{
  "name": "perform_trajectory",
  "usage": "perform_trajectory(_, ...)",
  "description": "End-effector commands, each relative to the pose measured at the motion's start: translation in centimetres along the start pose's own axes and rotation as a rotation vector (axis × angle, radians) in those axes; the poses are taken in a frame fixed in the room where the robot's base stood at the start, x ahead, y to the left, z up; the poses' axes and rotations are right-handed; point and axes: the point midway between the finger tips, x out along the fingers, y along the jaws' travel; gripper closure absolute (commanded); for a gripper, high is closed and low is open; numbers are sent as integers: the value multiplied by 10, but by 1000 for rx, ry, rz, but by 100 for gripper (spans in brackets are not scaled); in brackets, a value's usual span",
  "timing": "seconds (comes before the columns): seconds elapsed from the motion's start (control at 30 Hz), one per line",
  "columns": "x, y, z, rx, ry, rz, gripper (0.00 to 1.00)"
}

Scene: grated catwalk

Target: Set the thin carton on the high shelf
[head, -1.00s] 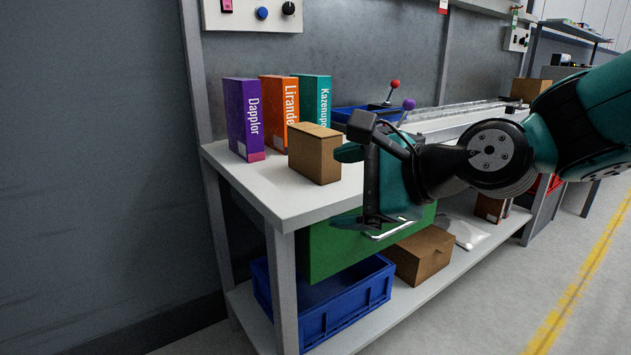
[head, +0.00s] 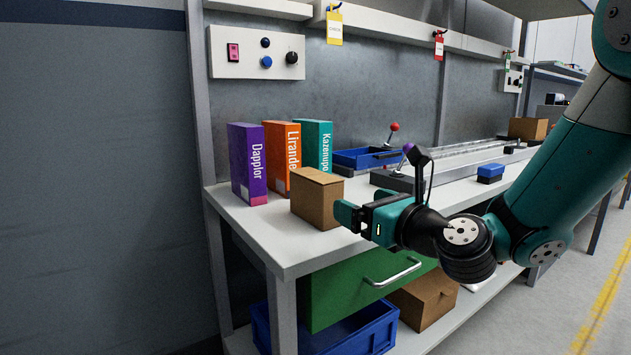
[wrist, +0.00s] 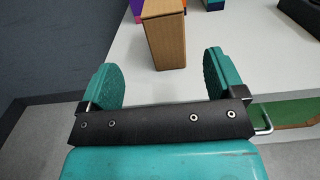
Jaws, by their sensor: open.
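A thin brown carton (head: 316,203) stands upright on the white workbench top (head: 262,236), near its front-left part. It shows again in the wrist view (wrist: 167,40), just beyond the fingertips and between their lines. My gripper (head: 347,215) is level in front of the carton, to its right in the head view. In the wrist view its two teal fingers (wrist: 160,78) are spread with nothing between them. Whether a fingertip touches the carton is unclear in the head view. The high shelf (head: 395,27) runs along the wall above the bench, with tags hanging from its edge.
Purple (head: 247,163), orange (head: 281,158) and teal (head: 316,146) boxes stand just behind the carton. A blue tray (head: 365,158) and levers lie farther right. A control panel (head: 257,53) is on the wall. Below are a green drawer (head: 340,298) and a blue crate (head: 345,335).

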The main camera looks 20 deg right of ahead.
Motion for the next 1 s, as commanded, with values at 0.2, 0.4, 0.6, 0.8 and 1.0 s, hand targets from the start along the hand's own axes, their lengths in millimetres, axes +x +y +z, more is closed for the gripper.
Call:
perform_trajectory(0.2, 18, -1, 5, 6, 7, -7, 12)
perform_trajectory(0.4, 46, -1, 6, -1, 4, -7, 12)
perform_trajectory(0.6, 73, -2, 2, 0, 4, -9, 12)
perform_trajectory(0.8, 88, -2, 2, -1, 3, -7, 12)
perform_trajectory(1.0, 119, -5, 3, -1, 3, -7, 12)
